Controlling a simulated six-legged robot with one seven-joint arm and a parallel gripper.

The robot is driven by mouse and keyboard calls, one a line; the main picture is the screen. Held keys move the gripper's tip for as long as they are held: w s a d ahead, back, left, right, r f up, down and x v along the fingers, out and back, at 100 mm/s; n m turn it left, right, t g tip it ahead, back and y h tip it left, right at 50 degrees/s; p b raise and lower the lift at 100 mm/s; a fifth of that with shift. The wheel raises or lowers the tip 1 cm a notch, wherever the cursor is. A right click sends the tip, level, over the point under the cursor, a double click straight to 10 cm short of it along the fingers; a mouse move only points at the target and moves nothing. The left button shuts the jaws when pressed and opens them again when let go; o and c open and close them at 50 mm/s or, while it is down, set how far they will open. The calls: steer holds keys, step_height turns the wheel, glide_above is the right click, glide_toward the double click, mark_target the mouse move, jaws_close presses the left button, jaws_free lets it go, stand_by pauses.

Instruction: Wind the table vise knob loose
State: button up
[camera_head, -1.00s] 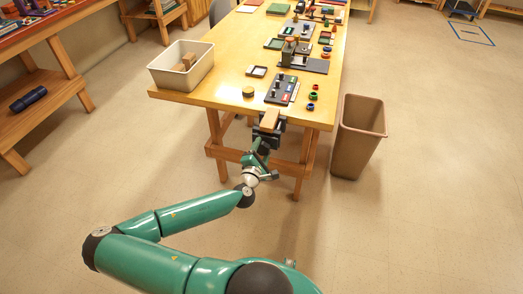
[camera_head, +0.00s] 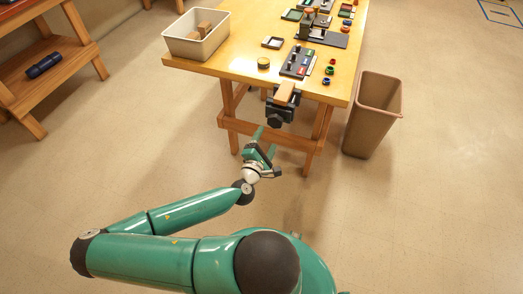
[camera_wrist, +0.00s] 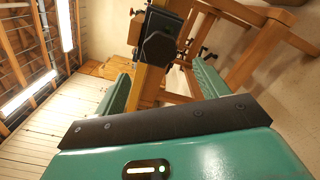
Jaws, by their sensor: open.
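The table vise (camera_head: 280,110) is dark and fixed to the front edge of the wooden table (camera_head: 230,68), with a tan wooden block (camera_head: 285,93) at its top. Its knob (camera_head: 273,121) faces me; in the wrist view the knob (camera_wrist: 158,48) is a dark, many-sided disc. My gripper (camera_head: 265,143) is just in front of the knob, open and empty. In the wrist view my gripper (camera_wrist: 161,83) has its green fingers spread apart, with the knob beyond and between them. I see no contact with the knob.
A brown bin (camera_head: 372,115) stands right of the table. A white tub (camera_head: 196,47) with wooden blocks stands on the table's left corner. A dark pegged board (camera_head: 298,63) and small coloured rings lie behind the vise. A wooden shelf (camera_head: 75,50) is at left. The floor around me is clear.

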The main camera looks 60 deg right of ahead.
steer(key=shift+s+a, duration=0.2)
steer(key=shift+a, duration=0.9)
steer(key=shift+s+a, duration=0.15)
steer(key=shift+a, duration=0.9)
